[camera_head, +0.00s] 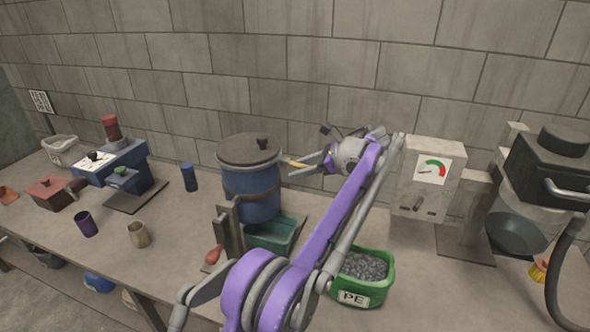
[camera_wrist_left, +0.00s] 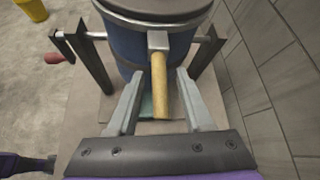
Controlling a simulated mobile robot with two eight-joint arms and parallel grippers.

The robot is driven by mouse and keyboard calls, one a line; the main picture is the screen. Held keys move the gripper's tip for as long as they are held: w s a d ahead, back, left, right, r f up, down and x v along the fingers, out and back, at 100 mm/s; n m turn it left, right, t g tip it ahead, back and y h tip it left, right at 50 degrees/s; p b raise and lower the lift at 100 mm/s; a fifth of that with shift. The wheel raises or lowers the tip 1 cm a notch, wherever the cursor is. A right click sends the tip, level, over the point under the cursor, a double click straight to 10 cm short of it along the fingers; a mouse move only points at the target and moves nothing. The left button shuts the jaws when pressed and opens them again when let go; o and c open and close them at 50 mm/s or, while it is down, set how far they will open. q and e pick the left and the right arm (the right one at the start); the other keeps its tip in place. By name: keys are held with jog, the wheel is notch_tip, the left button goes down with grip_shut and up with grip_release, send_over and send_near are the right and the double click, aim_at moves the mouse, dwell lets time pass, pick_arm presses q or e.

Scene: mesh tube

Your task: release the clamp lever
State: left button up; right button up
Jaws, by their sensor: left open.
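The clamp lever is a pale wooden handle (camera_wrist_left: 159,88) on a grey metal block (camera_wrist_left: 158,41) at the side of the blue drum (camera_wrist_left: 124,45). In the head view the lever (camera_head: 297,164) sticks out to the right of the blue drum (camera_head: 252,192), just under its grey lid (camera_head: 248,149). My left gripper (camera_wrist_left: 160,72) is open, with one finger on each side of the lever; I see gaps between them. In the head view my left gripper (camera_head: 307,153) is right of the drum. My right gripper is not in view.
The drum hangs in a metal frame (camera_head: 229,232) with a red handle (camera_head: 214,254), above a teal tray (camera_head: 270,237). A green bin of grey pellets (camera_head: 362,291) and a gauge box (camera_head: 430,172) stand to the right. Cups (camera_head: 138,235) stand left. The wall is behind.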

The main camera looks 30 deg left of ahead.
pick_arm(q)
jog(key=v, duration=0.8)
jog(key=shift+d+p, duration=0.25)
jog(key=shift+p, duration=0.15)
jog(key=shift+r, duration=0.15)
